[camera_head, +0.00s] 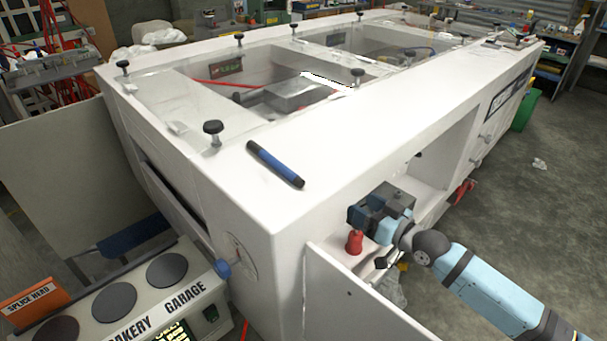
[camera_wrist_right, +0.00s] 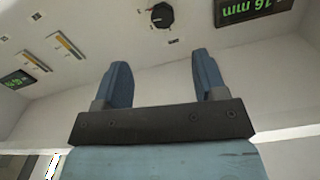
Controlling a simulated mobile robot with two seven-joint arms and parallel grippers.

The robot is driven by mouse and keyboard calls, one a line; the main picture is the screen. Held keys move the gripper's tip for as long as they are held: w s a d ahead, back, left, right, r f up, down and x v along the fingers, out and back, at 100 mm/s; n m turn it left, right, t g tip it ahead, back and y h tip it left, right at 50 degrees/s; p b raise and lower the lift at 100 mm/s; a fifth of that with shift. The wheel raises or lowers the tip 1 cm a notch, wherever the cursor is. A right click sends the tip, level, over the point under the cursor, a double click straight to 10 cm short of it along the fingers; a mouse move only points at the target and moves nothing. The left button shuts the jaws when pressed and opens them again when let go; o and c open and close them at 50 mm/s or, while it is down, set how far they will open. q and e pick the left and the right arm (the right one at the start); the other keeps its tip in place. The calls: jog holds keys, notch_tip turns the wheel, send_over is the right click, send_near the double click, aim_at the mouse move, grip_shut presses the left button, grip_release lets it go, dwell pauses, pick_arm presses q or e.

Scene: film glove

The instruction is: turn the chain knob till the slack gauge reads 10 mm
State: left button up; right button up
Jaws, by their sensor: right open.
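A round black knob (camera_wrist_right: 162,15) sits on a pale panel at the top of the right wrist view. A dark gauge (camera_wrist_right: 252,9) to its right shows green characters that appear to read 16 mm. My right gripper (camera_wrist_right: 161,62) is open and empty, with its two blue fingers pointing toward the panel. The knob lies beyond the gap between the fingertips, apart from them. In the head view my right gripper (camera_head: 378,212) is at the opening in the side of the white machine (camera_head: 340,175). The knob and gauge are hidden there. My left gripper is not in view.
Another small green display (camera_wrist_right: 18,80) and two striped scales are on the panel's left. A red object (camera_head: 354,242) stands close to my right gripper, above an open white door panel (camera_head: 350,300). A blue marker (camera_head: 275,164) lies on the machine top.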

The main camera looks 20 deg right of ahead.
jog(key=x, duration=1.3)
jog(key=shift+w+a+r+p, duration=0.15)
jog(key=shift+a+p, duration=0.1)
jog(key=shift+p, duration=0.1)
jog(key=c, duration=0.9)
